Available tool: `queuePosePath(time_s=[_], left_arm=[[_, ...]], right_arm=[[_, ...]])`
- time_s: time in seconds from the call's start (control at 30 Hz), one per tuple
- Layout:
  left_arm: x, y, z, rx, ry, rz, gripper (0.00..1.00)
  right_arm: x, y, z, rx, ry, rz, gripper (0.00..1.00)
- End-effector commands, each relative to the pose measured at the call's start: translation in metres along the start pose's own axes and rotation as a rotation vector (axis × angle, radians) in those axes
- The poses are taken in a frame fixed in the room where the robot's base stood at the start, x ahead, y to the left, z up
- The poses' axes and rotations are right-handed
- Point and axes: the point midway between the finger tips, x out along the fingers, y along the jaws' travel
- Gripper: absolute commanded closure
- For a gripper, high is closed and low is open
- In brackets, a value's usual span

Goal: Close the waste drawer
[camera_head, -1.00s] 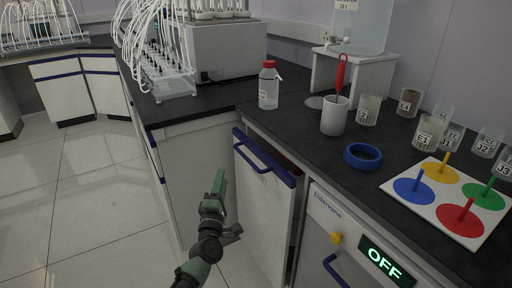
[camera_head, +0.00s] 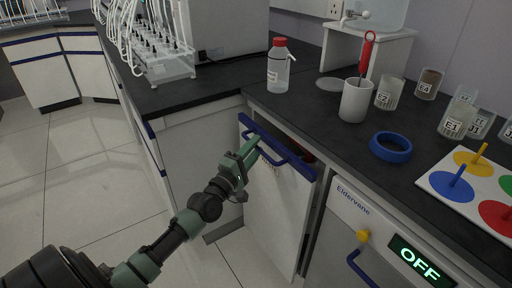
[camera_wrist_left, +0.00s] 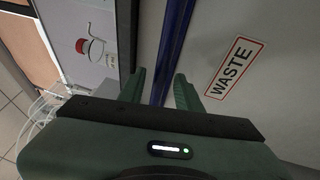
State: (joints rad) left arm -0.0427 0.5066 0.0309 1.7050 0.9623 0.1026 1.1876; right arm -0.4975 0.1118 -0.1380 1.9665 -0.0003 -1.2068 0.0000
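The waste drawer (camera_head: 268,208) has a white front with a blue top edge and a blue bar handle (camera_head: 277,158). It stands pulled out from the cabinet under the black counter, and its dark inside shows a little behind the front. Its "WASTE" label (camera_wrist_left: 235,67) shows in the left wrist view. My left gripper (camera_head: 251,150) is at the left part of the handle in the head view. In the left wrist view my left gripper (camera_wrist_left: 160,90) has its green fingers apart, with a blue bar running between them. Contact cannot be told. My right gripper is not in view.
An appliance with an "OFF" display (camera_head: 420,262) and yellow knob is right of the drawer. On the counter (camera_head: 330,165) stand a red-capped bottle (camera_head: 279,66), white cup (camera_head: 355,100), blue ring (camera_head: 390,147) and several beakers. Floor (camera_head: 75,190) at left is clear.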

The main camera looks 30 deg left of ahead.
Motion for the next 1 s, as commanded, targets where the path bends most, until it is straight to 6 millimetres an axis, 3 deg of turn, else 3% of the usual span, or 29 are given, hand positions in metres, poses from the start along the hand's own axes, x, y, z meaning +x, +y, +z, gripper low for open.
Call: queuePosePath(time_s=[0.37, 0.5, 1.0], left_arm=[[0.0080, -0.0004, 0.0004, 0.000, 0.000, -0.001, 0.66], [0.0079, -0.0003, 0.0004, 0.000, 0.000, -0.001, 1.00], [0.0077, -0.0006, 0.0003, 0.000, 0.000, -0.001, 1.00]], right_arm=[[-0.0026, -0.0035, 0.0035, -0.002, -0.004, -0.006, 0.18], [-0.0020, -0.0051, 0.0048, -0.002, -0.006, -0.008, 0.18], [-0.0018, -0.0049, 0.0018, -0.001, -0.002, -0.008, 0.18]])
